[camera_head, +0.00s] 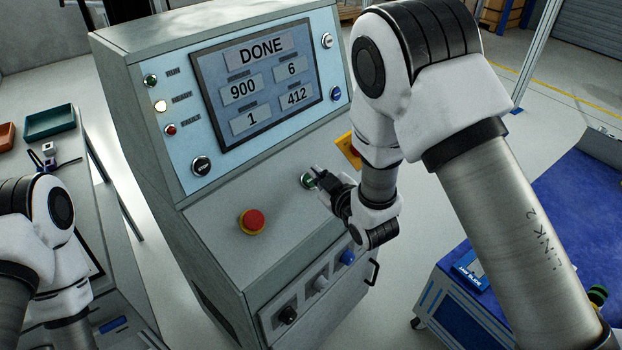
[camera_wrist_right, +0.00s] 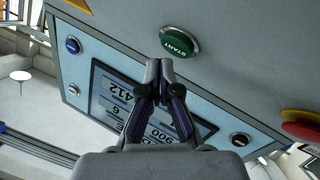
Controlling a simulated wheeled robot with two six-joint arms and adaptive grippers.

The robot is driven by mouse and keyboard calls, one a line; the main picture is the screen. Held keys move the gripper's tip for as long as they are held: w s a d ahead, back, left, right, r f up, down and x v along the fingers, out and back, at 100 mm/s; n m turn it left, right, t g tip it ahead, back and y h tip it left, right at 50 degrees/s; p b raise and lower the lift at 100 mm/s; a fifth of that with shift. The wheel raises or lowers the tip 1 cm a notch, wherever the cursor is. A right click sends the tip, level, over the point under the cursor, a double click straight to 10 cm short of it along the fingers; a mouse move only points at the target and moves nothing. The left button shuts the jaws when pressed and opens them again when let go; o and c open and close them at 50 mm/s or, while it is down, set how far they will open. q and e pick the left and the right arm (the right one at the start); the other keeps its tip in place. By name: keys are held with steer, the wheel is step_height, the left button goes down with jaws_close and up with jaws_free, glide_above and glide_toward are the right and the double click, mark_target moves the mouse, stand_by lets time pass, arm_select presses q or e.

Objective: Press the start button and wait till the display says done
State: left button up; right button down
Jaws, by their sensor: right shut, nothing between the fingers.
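The grey control console carries a display (camera_head: 263,85) that reads DONE at the top, with 900, 6, 1 and 412 below. The green START button (camera_head: 306,181) sits on the console's sloped panel, and the wrist view shows it too (camera_wrist_right: 180,42). My right gripper (camera_head: 318,178) is shut and empty. In the right wrist view its fingertips (camera_wrist_right: 160,64) are close beside the button's edge; I cannot tell whether they touch it. My left arm shows at the left, but its gripper is not in view.
A red emergency stop button (camera_head: 252,221) on a yellow ring lies left of START. Indicator lamps and a black knob (camera_head: 201,165) flank the display. A side bench with a green tray (camera_head: 50,121) stands left. A blue cart (camera_head: 462,290) stands at lower right.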

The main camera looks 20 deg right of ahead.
steer(key=shift+f, duration=0.1)
steer(key=shift+w+a+f+b, duration=0.1)
steer(key=shift+w+f+b, duration=0.1)
steer(key=shift+f+b, duration=0.1)
steer(key=shift+w+a+f+b, duration=0.15)
steer(key=shift+f+b, duration=0.15)
stand_by(0.8)
steer(key=shift+r, duration=0.1)
steer(key=shift+s+d+r+p, duration=0.25)
steer(key=shift+s+r+p, duration=0.2)
steer(key=shift+r, duration=0.15)
steer(key=shift+w, duration=0.1)
